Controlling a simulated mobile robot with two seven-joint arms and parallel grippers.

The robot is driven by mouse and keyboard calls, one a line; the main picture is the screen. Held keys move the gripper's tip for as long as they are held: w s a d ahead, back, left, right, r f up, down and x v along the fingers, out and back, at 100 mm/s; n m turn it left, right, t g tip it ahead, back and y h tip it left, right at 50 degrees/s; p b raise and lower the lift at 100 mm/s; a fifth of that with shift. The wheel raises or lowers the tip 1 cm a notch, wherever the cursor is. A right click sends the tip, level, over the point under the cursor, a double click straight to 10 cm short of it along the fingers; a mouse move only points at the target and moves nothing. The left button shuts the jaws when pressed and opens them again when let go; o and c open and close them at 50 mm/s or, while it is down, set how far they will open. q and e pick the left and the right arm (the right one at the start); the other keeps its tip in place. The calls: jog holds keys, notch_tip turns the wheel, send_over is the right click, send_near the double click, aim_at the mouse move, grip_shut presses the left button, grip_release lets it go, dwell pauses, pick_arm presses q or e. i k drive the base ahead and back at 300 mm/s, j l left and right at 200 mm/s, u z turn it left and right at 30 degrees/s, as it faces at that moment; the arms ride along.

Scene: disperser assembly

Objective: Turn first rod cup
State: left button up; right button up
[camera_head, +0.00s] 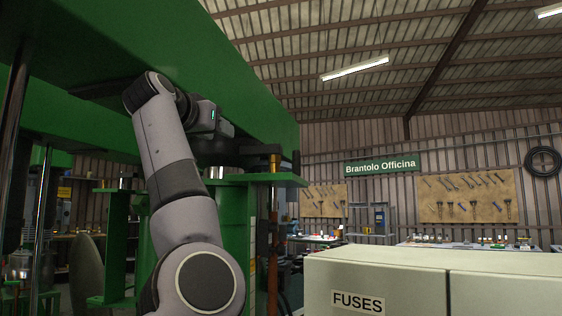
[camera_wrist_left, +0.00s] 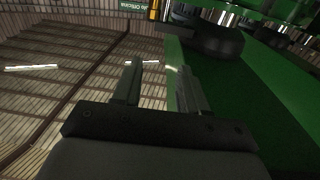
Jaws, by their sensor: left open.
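My left gripper (camera_wrist_left: 153,76) is open in the left wrist view, with a clear gap between its two fingers and nothing held. In the head view my left arm reaches up under the green beam (camera_head: 230,90), and its dark wrist end hides the fingertips. A brownish upright rod (camera_head: 274,205) stands to the right of the green column. I cannot surely tell which part is the first rod cup. A yellow-orange piece (camera_wrist_left: 153,10) shows beyond the fingers in the left wrist view, apart from them. My right gripper is out of view.
A dark round part (camera_wrist_left: 214,40) lies close to the right finger's side in the left wrist view, beneath the green machine surface. A green column (camera_head: 231,235) stands behind my arm. A pale cabinet marked FUSES (camera_head: 400,275) fills the lower right.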

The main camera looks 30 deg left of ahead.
aim_at(272, 158)
jog(key=i+j+z, duration=0.15)
jog(key=j, duration=0.2)
jog(key=i+j+z, duration=0.1)
jog(key=j, duration=0.25)
jog(key=i+j+z, duration=0.15)
jog(key=i+j, duration=0.1)
jog(key=j, duration=0.1)
